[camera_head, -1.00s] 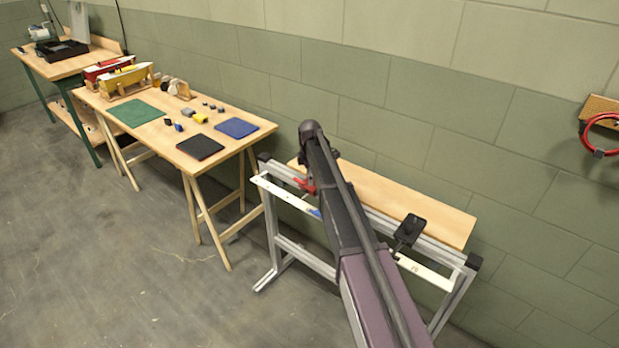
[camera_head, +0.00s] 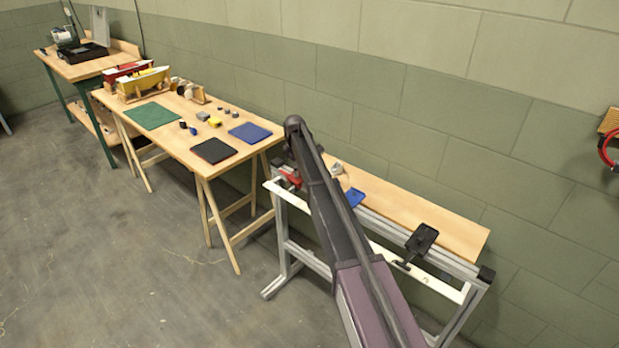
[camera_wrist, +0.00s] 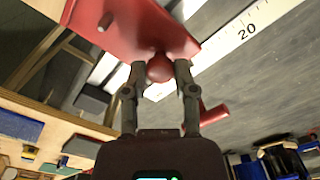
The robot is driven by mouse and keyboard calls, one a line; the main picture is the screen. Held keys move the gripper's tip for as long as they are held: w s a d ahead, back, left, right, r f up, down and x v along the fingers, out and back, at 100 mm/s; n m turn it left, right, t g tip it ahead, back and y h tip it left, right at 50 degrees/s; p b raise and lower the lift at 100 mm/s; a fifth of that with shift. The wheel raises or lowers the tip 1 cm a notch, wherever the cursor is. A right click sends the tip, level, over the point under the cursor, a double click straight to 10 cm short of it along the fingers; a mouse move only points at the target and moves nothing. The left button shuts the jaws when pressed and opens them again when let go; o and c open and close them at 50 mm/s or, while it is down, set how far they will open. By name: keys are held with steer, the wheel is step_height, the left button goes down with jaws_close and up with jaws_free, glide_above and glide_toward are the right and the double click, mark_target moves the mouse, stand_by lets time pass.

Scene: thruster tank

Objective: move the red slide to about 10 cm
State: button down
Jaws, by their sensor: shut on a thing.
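The red slide (camera_wrist: 130,28) fills the top of the wrist view, with a round red knob (camera_wrist: 160,70) facing me. My gripper (camera_wrist: 160,66) is shut on that knob, one finger on each side. In the head view the red slide (camera_head: 290,177) sits near the left end of the rail; my arm hides most of the grip. The white scale (camera_head: 388,258) runs along the rail's front. In the wrist view the scale (camera_wrist: 235,38) shows "20" right of the slide. The mark level with the slide cannot be read.
A blue piece (camera_head: 355,197) shows on the rail just right of my arm. A black block (camera_head: 421,240) is farther right on the rail. A wooden board (camera_head: 440,222) lies behind. The trestle table (camera_head: 180,152) with mats stands left; the floor in front is clear.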

steer(key=shift+w+a, duration=0.75)
steer(key=shift+w, duration=0.1)
steer(key=shift+s, duration=0.1)
steer(key=shift+c, duration=2.1)
jaws_free()
steer(key=shift+s+d, duration=0.1)
steer(key=s+d, duration=1)
step_height(320, 180, up, 14)
steer(key=p, duration=1.4)
steer(key=s+d+f+m+b, duration=0.1)
steer(key=s+d+m, duration=0.1)
steer(key=s, duration=0.5)
steer(key=s+d+f+m+b, duration=0.2)
steer(key=s+d+m, duration=0.1)
steer(key=s+m, duration=0.2)
steer(key=shift+s+d, duration=0.3)
steer(key=shift+s, duration=0.65)
